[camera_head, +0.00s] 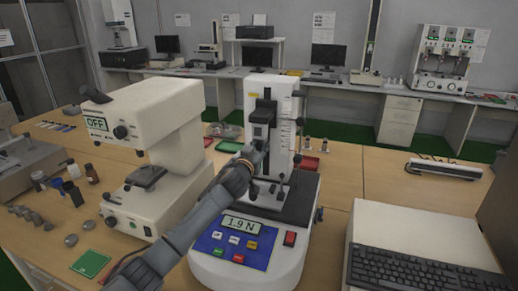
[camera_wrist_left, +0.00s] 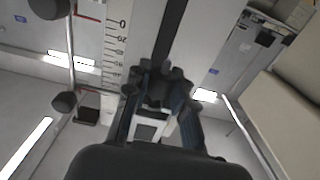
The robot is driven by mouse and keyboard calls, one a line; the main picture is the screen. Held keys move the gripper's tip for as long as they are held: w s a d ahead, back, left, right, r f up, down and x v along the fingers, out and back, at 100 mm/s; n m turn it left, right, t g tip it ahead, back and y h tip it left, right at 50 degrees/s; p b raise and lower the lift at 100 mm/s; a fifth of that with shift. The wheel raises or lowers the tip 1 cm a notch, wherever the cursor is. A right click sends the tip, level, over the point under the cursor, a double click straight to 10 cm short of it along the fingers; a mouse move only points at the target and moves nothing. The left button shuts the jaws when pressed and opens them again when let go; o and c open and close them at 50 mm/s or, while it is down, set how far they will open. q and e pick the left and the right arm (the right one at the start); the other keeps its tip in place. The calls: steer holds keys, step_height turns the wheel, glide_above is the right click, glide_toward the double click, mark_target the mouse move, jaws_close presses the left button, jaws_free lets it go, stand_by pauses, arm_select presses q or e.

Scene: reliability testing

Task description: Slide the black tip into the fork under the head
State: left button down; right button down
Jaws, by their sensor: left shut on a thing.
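The test stand (camera_head: 283,150) has a white column with a scale and a dark head (camera_head: 264,118) on its front. My left gripper (camera_head: 254,157) is just below that head, against the front of the column. In the left wrist view the gripper (camera_wrist_left: 157,92) is shut on a small dark piece, apparently the black tip (camera_wrist_left: 156,88). A dark vertical bar (camera_wrist_left: 172,30) rises behind the fingertips. The fork is too small and dark to make out, so I cannot tell whether the tip touches it. My right gripper is not in view.
The stand's base carries a display reading 1.9 N (camera_head: 241,224). A white device marked OFF (camera_head: 150,120) stands to the left. A keyboard (camera_head: 420,278) lies at front right. Small bottles (camera_head: 73,192) stand on the left.

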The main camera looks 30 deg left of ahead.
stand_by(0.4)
arm_select(q)
steer(key=c, duration=1.1)
jaws_free()
steer(key=shift+o, duration=0.2)
steer(key=shift+s, duration=0.1)
